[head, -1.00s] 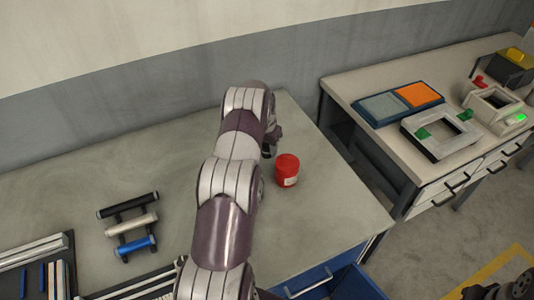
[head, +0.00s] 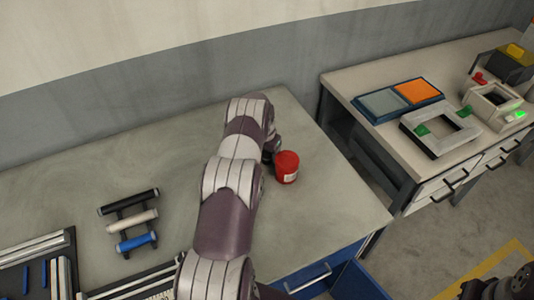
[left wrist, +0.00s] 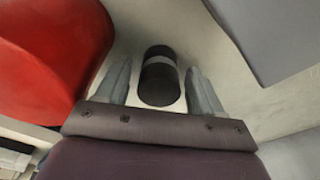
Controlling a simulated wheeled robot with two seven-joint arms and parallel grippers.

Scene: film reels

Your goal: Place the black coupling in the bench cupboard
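The black coupling (left wrist: 159,85) is a short black cylinder with a grey band. In the left wrist view it stands between the two fingers of my left gripper (left wrist: 159,68), with a gap on each side. The left gripper is open around it, not closed on it. In the head view my left gripper (head: 271,147) is low over the bench, mostly hidden behind my arm, and the coupling is hard to make out there. The bench cupboard (head: 292,277) has a blue front at the bench's right end, and a blue panel (head: 358,283) stands out from it. My right gripper's fingers are not visible.
A red can (head: 287,168) stands close beside the left gripper and fills the upper left of the wrist view. A rack of rollers (head: 133,221) and trays (head: 38,250) lie at the left. A second table (head: 365,140) with fixtures is at the right.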

